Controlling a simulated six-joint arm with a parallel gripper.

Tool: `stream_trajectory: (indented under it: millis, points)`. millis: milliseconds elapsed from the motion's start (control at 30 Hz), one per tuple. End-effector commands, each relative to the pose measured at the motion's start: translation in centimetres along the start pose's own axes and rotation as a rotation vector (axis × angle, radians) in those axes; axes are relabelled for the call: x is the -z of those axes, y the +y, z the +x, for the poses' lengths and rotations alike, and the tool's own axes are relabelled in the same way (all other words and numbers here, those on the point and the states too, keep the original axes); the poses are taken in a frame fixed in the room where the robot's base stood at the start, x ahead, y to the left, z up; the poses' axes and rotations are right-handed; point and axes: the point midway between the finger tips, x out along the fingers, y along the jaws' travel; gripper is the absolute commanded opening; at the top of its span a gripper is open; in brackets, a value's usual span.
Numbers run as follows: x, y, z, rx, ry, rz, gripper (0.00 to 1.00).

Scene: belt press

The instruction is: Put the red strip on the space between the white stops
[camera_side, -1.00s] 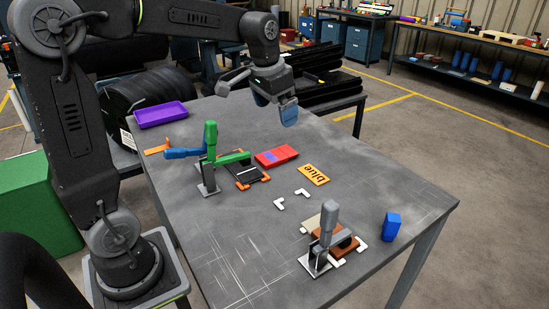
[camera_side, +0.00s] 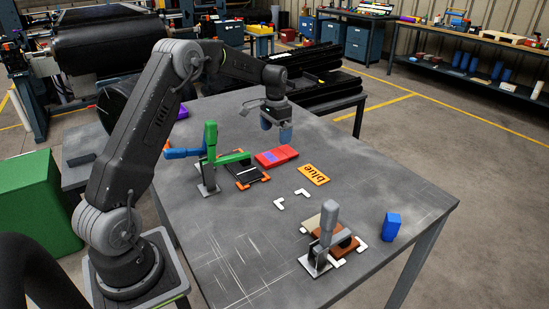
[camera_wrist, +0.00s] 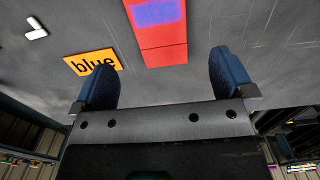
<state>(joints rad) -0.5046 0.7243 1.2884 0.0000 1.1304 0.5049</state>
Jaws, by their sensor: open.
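The red strip (camera_side: 285,153) lies flat on the grey table, with a blue-violet patch on its top. It also shows in the wrist view (camera_wrist: 164,55), beyond and between my fingertips. Two white L-shaped stops, one near (camera_side: 279,203) and one far (camera_side: 303,193), lie on the table with a bare space between them. One white stop shows at the upper left of the wrist view (camera_wrist: 36,28). My gripper (camera_side: 276,135) is open and empty, its blue fingers above and behind the strip, apart from it.
An orange plate marked "blue" (camera_side: 314,174) lies right of the strip. A green-handled clamp (camera_side: 211,150) stands to its left by a black plate with orange corners (camera_side: 246,176). A grey-handled clamp (camera_side: 328,225) and a blue block (camera_side: 391,227) stand at the front right.

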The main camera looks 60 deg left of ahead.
Motion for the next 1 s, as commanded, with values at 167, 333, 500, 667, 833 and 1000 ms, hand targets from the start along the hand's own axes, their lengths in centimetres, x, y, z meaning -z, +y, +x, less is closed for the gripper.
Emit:
stream_trajectory:
  millis: [167,333,500,667,833,1000]
  points:
    - [0.0,0.0,2.5,-0.001,-0.001,0.0,1.0]
    - [-0.1,0.0,3.4,0.0,0.0,0.0,1.0]
    - [-0.5,0.1,5.9,-0.001,-0.002,-0.001,1.0]
    - [-0.5,0.1,7.8,0.001,0.0,-0.001,1.0]
    - [-0.4,0.0,8.2,0.003,0.003,-0.001,1.0]
    - [-0.4,0.0,8.2,0.003,0.003,-0.001,0.96]
